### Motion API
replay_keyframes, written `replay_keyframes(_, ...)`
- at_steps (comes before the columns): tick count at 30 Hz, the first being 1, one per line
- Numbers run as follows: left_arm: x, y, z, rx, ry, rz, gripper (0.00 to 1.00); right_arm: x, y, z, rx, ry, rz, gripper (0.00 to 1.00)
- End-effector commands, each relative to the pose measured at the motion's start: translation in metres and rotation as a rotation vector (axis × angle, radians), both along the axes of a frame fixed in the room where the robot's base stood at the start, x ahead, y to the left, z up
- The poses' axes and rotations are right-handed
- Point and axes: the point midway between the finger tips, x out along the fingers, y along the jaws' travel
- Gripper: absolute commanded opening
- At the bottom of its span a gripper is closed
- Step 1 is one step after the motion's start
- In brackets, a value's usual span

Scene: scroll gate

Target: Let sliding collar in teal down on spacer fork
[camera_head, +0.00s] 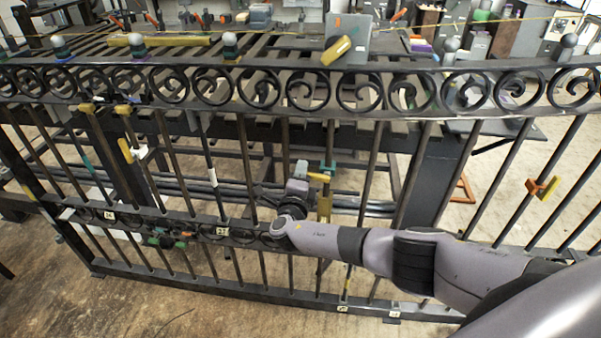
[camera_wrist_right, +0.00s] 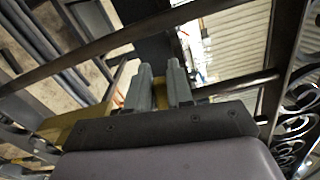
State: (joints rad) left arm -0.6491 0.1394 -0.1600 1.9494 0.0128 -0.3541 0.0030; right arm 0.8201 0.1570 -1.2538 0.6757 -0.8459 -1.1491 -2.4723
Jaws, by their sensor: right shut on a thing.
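The teal sliding collar (camera_head: 328,168) sits around an upright bar of the gate, right of centre in the head view. A yellow tab (camera_head: 319,177) shows beside it at my fingertips. A yellow piece (camera_head: 324,208), which looks like the spacer fork, is on the same bar just below the collar. My right gripper (camera_head: 307,177) reaches in from the left of that bar and is shut on the collar, seemingly by its tab. In the right wrist view, the gripper's fingers (camera_wrist_right: 162,90) are close together and mostly hide what they hold. My left gripper is not in view.
The scroll gate (camera_head: 255,90) spans the view, with close upright bars around my right arm. An orange-and-yellow piece (camera_head: 541,187) sits on a bar at the right. A yellow piece with a white part (camera_head: 126,150) sits on a bar at the left. A workbench stands behind.

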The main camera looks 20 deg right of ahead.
Motion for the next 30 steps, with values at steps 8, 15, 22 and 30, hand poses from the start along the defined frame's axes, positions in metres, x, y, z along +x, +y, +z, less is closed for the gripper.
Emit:
replay_keyframes(8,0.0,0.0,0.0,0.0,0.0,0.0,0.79,0.001,0.0,0.001,0.001,-0.003,0.001,0.43)
replay_keyframes(15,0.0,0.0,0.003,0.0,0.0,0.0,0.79,-0.003,0.002,0.002,0.002,-0.001,0.001,0.43)
replay_keyframes(22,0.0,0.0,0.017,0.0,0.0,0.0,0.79,-0.027,0.017,0.002,0.003,0.001,0.002,0.43)
replay_keyframes(30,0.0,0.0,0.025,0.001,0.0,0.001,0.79,-0.055,0.034,0.001,0.0,0.001,0.002,0.43)
